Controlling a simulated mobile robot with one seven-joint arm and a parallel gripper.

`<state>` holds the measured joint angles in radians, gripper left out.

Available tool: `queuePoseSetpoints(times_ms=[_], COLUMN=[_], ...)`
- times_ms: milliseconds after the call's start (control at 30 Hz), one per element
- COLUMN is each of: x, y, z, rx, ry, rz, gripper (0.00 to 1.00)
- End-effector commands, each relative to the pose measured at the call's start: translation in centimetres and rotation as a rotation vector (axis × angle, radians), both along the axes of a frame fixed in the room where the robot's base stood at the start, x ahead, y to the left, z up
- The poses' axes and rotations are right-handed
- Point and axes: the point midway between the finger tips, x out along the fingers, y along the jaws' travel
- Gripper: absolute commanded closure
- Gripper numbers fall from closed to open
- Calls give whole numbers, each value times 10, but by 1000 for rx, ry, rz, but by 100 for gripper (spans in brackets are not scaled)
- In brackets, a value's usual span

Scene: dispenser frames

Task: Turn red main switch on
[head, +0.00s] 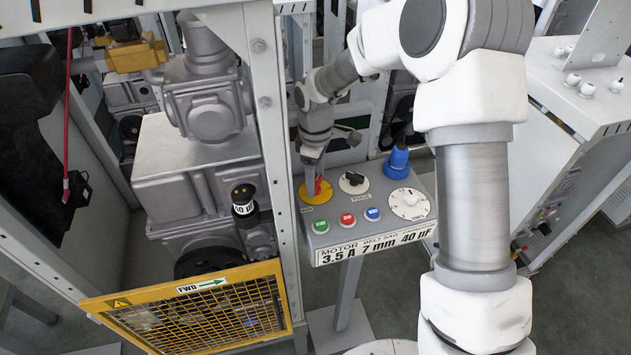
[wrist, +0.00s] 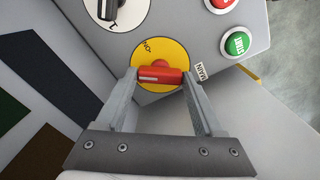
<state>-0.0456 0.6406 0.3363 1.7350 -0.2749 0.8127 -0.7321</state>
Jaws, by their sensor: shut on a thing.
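The red main switch (head: 321,186) is a red handle on a round yellow plate at the back left of the grey control panel (head: 377,228). In the wrist view the red handle (wrist: 160,76) lies across the picture on the yellow plate (wrist: 152,50), with a white mark on its left part. My gripper (wrist: 160,84) has one finger at each end of the handle and is shut on it. In the head view my gripper (head: 314,180) reaches down onto the switch and partly hides it.
A black selector knob (head: 354,179), a white dial (head: 410,204), a blue plug (head: 397,160) and green, red and blue push buttons share the panel. A metal frame post (head: 277,150) stands close at its left. A yellow mesh guard (head: 200,312) is at lower left.

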Motion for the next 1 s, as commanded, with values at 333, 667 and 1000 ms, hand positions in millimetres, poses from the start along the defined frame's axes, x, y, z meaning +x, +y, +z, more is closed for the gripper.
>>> queuePoseSetpoints(times_ms=[333,667,1000], x=[1,0,0], y=[0,0,0], z=[-1,-1,0], rx=[0,0,0], ry=[-3,-2,-2], rz=[-327,-633,-867], gripper=[86,86,86])
